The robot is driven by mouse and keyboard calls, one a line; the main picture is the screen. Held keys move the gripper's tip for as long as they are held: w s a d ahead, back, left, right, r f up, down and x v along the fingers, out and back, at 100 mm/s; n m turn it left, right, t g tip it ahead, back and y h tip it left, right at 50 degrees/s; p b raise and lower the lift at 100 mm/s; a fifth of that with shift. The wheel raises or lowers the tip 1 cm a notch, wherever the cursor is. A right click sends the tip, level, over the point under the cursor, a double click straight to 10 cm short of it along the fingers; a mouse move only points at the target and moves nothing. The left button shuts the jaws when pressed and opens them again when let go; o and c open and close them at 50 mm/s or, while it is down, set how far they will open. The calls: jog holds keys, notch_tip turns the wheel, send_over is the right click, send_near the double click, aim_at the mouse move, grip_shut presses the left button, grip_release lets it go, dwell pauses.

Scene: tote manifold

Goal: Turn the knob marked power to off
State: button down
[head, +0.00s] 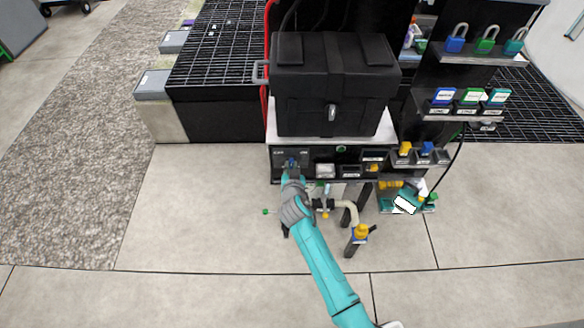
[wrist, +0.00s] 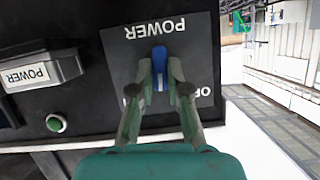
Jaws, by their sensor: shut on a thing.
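The knob marked power is a small blue knob (wrist: 159,60) on a dark label plate (wrist: 120,60) in the wrist view, with POWER printed on the plate. Part of an OFF or similar word shows at the plate's edge, mostly hidden by a finger. My gripper (wrist: 160,82) is shut on the blue knob, one finger on each side. In the head view, my gripper (head: 291,172) reaches the left end of the black panel (head: 310,156), and it largely covers the knob there.
A black case (head: 335,85) stands above the panel. A box labelled POWER (wrist: 38,74) and a green button (wrist: 56,123) are beside the plate. Valves and pipes (head: 345,212) are below the panel on the right.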

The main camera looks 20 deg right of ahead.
jog(key=shift+w+a+f+n+g+h, duration=0.15)
jog(key=shift+n+h, duration=0.6)
jog(key=shift+n, duration=0.4)
jog(key=shift+s+a+r+n+g+h, duration=0.1)
jog(key=shift+n+g+h, duration=0.1)
jog(key=shift+n+h, duration=0.8)
jog(key=shift+w+a+f+n+g+h, duration=0.15)
jog(key=shift+n+h, duration=0.4)
jog(key=shift+n, duration=0.8)
jog(key=shift+s, duration=0.1)
jog(key=c, duration=1.1)
grip_release()
jog(key=shift+c, duration=0.2)
jog(key=v, duration=1.2)
jog(key=shift+f, duration=0.1)
